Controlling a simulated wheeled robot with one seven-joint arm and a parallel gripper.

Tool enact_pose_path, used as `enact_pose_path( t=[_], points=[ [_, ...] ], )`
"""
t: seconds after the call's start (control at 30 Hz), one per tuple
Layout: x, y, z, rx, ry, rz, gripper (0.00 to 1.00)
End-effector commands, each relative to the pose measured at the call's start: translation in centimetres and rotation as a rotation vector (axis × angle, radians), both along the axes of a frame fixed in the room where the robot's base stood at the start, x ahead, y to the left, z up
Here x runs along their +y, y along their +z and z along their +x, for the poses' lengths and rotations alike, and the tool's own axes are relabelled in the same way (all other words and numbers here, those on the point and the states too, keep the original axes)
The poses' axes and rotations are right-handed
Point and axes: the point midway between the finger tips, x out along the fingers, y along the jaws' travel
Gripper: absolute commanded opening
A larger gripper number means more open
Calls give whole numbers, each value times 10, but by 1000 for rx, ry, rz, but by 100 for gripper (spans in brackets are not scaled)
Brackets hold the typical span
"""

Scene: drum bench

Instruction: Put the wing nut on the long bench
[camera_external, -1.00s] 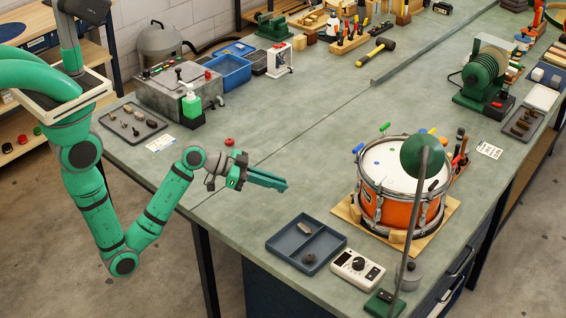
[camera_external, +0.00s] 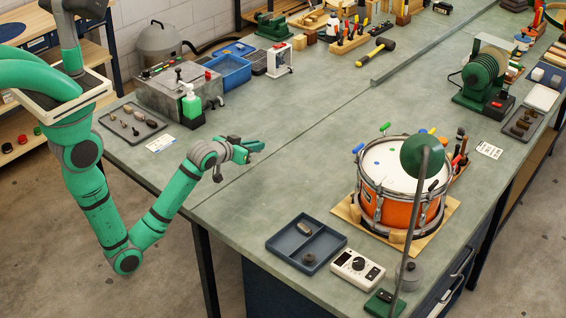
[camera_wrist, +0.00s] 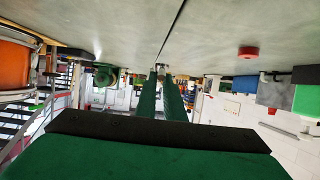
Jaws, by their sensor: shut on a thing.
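My gripper (camera_external: 258,146) is over the left part of the long bench (camera_external: 300,130), with its fingers level and pointing right. In the wrist view my gripper's green fingers (camera_wrist: 161,76) are close together, with a small greyish thing, the wing nut (camera_wrist: 161,67), at their tips. It is too small there to make out its wings, and I cannot see it clearly in the external view. The bench surface (camera_wrist: 120,22) fills the top of the wrist view, which is upside down.
A parts tray (camera_external: 133,123) and a grey machine (camera_external: 172,95) stand at the left. An orange drum (camera_external: 397,200) and a divided tray (camera_external: 306,244) are at the front. The bench middle is clear.

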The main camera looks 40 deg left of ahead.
Motion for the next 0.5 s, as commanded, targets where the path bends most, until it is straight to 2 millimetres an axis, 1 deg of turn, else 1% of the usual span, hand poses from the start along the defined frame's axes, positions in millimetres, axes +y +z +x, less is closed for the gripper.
enact_pose_path(
  t=[0.03,0.1,0.17,0.23,0.3,0.4,0.5],
  points=[
    [-16,-2,8,0,2,2,0],
    [-38,-4,18,1,16,3,0],
    [-60,-4,26,0,34,5,0],
    [-87,0,35,0,59,8,0],
    [-111,7,41,-2,88,8,0],
    [-140,19,46,-4,134,9,0],
    [-164,34,49,-7,185,10,0]
  ],
)
